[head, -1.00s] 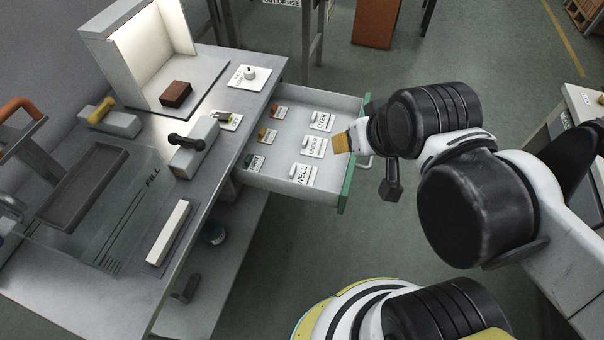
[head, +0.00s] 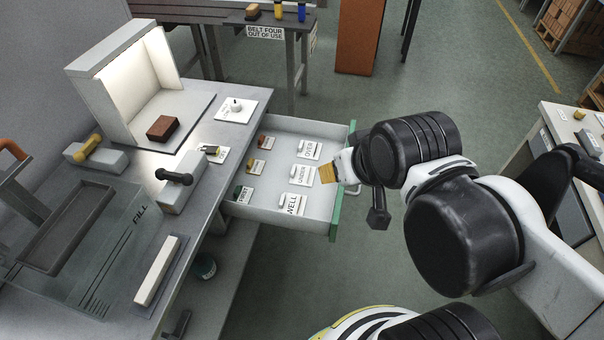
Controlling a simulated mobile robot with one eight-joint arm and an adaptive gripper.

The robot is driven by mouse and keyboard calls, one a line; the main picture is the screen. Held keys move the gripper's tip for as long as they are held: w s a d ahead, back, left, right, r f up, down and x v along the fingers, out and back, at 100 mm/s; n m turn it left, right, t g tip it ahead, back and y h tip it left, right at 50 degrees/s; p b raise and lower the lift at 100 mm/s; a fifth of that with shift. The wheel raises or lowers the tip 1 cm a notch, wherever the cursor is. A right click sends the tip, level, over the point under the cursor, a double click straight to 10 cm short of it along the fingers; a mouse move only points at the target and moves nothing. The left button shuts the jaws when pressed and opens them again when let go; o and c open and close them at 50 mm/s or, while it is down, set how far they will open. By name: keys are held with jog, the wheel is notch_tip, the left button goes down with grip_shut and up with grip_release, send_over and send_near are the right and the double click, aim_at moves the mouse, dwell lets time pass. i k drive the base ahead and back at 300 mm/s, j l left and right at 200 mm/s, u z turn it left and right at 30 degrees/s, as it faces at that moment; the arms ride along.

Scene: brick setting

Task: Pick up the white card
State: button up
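An open drawer (head: 333,219) with a green front edge holds several small white cards. Three larger ones have raised white pieces and read OVER (head: 309,150), UNDER (head: 303,175) and WELL (head: 292,204). Several smaller cards with coloured pieces lie on its left side, among them one with a green piece (head: 244,195). Another white card with a white knob (head: 236,110) lies on the bench. I cannot tell which one the task means. My gripper (head: 327,174), with yellow-orange tips, is over the drawer's right side, just right of UNDER. Its finger gap is not clear, and no card shows in it.

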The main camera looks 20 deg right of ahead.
aim_at(308, 150)
jog(key=k+j+z, duration=0.2)
jog(key=z, duration=0.3)
jog(key=k+j+z, duration=0.15)
jog(key=z, duration=0.3)
jog(key=k+z, duration=0.3)
jog(key=z, duration=0.2)
